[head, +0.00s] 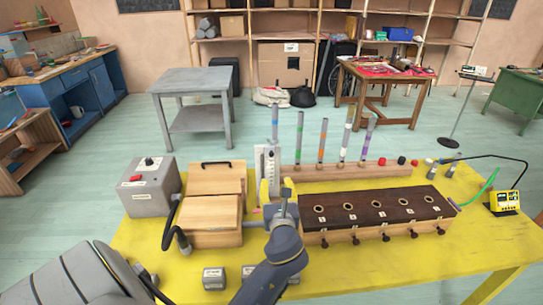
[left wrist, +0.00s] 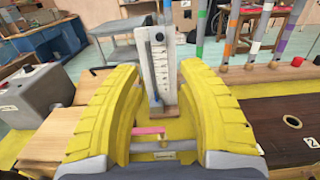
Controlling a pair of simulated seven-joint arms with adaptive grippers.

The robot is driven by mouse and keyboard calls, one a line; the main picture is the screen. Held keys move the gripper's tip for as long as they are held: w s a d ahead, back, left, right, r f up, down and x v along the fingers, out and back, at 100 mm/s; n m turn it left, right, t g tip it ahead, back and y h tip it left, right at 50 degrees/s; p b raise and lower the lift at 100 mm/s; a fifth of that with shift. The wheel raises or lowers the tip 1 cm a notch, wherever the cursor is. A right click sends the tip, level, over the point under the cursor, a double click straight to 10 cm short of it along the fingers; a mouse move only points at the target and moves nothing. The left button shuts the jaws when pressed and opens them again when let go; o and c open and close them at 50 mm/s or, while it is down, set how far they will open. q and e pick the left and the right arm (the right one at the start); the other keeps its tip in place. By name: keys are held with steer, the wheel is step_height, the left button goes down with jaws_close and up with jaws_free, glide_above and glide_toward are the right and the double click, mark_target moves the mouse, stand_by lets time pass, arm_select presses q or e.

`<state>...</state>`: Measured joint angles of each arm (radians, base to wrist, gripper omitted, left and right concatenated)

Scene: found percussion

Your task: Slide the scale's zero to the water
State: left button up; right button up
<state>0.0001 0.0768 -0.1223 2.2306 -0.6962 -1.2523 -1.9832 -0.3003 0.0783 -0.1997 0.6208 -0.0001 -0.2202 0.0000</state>
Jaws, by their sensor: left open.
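The scale (head: 266,164) is a white upright plate with dark graduation marks and a round dark spot near its top. It also shows in the left wrist view (left wrist: 160,68), standing on a small wooden base. A small dark blue part shows at its lower left there; I cannot make out a water level. My left gripper (head: 277,188) has its yellow fingers spread apart. In the left wrist view the fingers (left wrist: 160,76) frame the scale, which stands beyond them with no clear contact. A pink bar (left wrist: 148,132) shows low between the fingers. My right gripper is not in view.
Several colour-banded tubes (head: 322,140) stand in a wooden rail behind. A yellow meter (head: 503,201) is at the right.

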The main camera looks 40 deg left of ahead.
mark_target(272, 156)
arm_select(q)
steer(key=x, duration=1.7)
steer(key=shift+a, duration=0.1)
steer(key=shift+c, duration=0.5)
jaws_close()
